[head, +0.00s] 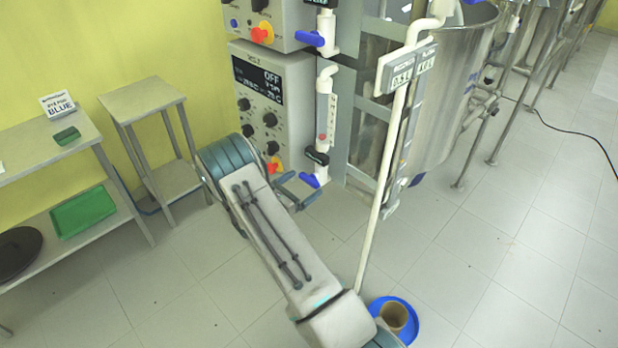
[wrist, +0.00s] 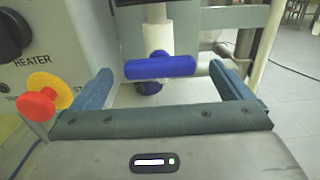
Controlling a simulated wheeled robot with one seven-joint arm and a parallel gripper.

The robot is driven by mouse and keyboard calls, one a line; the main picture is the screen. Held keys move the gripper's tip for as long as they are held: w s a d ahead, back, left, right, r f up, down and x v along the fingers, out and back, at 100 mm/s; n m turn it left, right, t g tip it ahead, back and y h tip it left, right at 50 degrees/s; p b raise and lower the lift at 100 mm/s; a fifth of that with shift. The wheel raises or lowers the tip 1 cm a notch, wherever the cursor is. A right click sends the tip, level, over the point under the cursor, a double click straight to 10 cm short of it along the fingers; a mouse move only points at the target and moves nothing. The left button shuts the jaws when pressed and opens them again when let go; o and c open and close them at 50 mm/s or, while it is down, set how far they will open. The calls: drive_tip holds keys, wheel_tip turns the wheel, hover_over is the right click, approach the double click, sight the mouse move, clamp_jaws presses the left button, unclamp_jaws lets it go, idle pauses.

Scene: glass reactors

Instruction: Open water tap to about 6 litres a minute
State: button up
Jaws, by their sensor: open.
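The lower tap with a blue lever handle (head: 310,180) sits at the bottom of a white pipe, below a flow tube (head: 331,118) with a small red mark low in it. In the wrist view the blue handle (wrist: 160,67) lies nearly level, crosswise to the pipe. My gripper (head: 297,190) is open and empty just in front of this tap. In the wrist view its two fingers stand left and right of the handle, with a gap on both sides. The flow tube's scale is too small to read.
A control box (head: 270,105) with a display showing OFF, black knobs and a red-and-yellow button (wrist: 38,104) stands left of the tap. A second blue tap handle (head: 309,38) is above. A white pole (head: 378,210) and steel vessel (head: 455,85) stand right.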

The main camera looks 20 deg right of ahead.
sight(307, 182)
drive_tip(key=shift+p+x, duration=0.3)
drive_tip(key=shift+x, duration=1.55)
drive_tip(key=c, duration=1)
